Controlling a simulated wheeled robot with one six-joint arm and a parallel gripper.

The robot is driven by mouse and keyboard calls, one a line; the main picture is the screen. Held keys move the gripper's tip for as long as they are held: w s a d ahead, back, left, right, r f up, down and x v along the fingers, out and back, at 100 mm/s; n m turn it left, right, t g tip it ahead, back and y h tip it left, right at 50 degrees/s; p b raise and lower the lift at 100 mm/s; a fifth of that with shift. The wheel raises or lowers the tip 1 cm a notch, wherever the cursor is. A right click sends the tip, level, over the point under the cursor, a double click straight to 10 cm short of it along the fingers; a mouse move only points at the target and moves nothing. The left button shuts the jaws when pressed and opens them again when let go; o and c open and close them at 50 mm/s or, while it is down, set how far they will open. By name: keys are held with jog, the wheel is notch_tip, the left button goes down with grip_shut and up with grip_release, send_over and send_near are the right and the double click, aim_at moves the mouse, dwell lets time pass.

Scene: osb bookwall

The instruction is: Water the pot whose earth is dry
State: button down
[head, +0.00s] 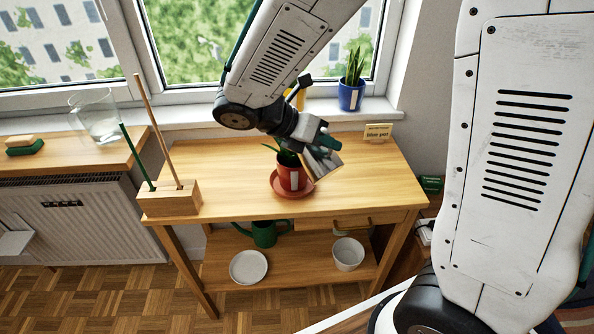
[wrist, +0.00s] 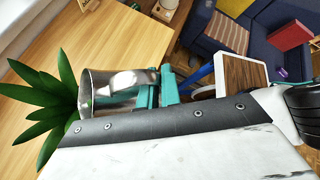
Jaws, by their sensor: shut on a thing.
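A red pot (head: 291,177) with a white label and a green plant stands on a red saucer (head: 307,190) on the wooden table. A blue pot (head: 351,97) with upright leaves stands on the windowsill. My gripper (head: 318,146) is shut on a shiny metal cup (head: 322,163), tilted just above and beside the red pot. In the wrist view the teal fingers (wrist: 162,88) hold the cup (wrist: 108,90), its mouth end towards the green leaves (wrist: 45,105). I cannot see the earth in either pot, nor whether water flows.
A small sign (head: 378,132) stands at the table's back right. A wooden block (head: 168,199) with two upright sticks is at the table's left end. A green watering can (head: 264,233), a white plate (head: 248,266) and a white bowl (head: 348,255) sit on the lower shelf.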

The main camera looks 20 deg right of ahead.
jog(key=shift+s+d+f+m+t+y, duration=0.15)
jog(key=shift+f+t, duration=0.1)
jog(key=shift+f, duration=0.2)
jog(key=shift+s+a+f+m+t+y, duration=0.15)
jog(key=shift+f+t, duration=0.1)
jog(key=shift+f, duration=0.15)
jog(key=shift+d+t, duration=0.1)
jog(key=shift+t, duration=0.2)
jog(key=shift+s, duration=0.1)
dwell(0.9)
